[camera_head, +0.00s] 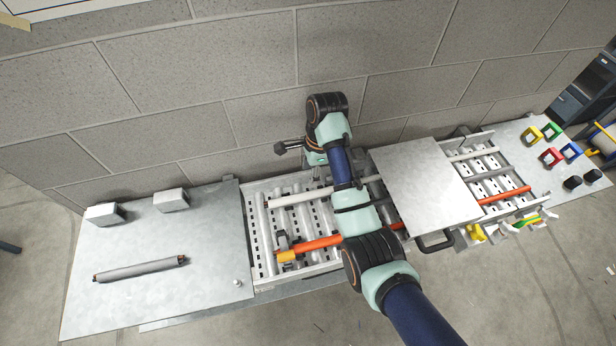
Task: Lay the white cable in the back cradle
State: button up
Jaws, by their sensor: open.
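A long white cable (300,198) runs left to right across the back part of the roller tray (268,270). Its left end shows, and its middle passes behind my arm. My gripper (317,177) points down near the tray's back edge, close behind the white cable. It is open, but its fingers are small and partly hidden by my arm, and I cannot tell whether they touch the cable. The back cradle cannot be made out clearly. An orange cable (318,243) with a yellow end runs along the front, by a grey upright holder (283,240).
A metal plate (425,185) covers the middle of the row. The left worktop (190,235) holds a grey roller (140,268) and two grey blocks (172,200). A block wall (210,70) stands close behind. Coloured frames (552,156) lie at far right.

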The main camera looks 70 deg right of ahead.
jog(key=shift+r, duration=0.15)
dwell(0.3)
jog(key=w+a+r+n+t+h, duration=0.1)
jog(key=w+a+r+n+t, duration=0.1)
jog(key=w+a+n, duration=0.55)
jog(key=w+a+r+n+t+h, duration=0.15)
jog(key=a+n, duration=0.25)
jog(key=a, duration=0.6)
jog(key=w+a+r+n+t+h, duration=0.1)
jog(key=w+a+r+n+t, duration=0.15)
jog(key=w+a+n, duration=0.5)
jog(key=s+a+r+n+t+y, duration=0.1)
jog(key=s+a+r+n, duration=0.3)
jog(key=a, duration=0.5)
jog(key=s+a+r+n+t+y, duration=0.1)
jog(key=s+a+r+n+t, duration=0.3)
jog(key=a, duration=0.5)
jog(key=shift+r+n, duration=0.55)
jog(key=shift+n, duration=0.45)
jog(key=shift+s+d+y, duration=0.1)
jog(key=shift+y, duration=0.15)
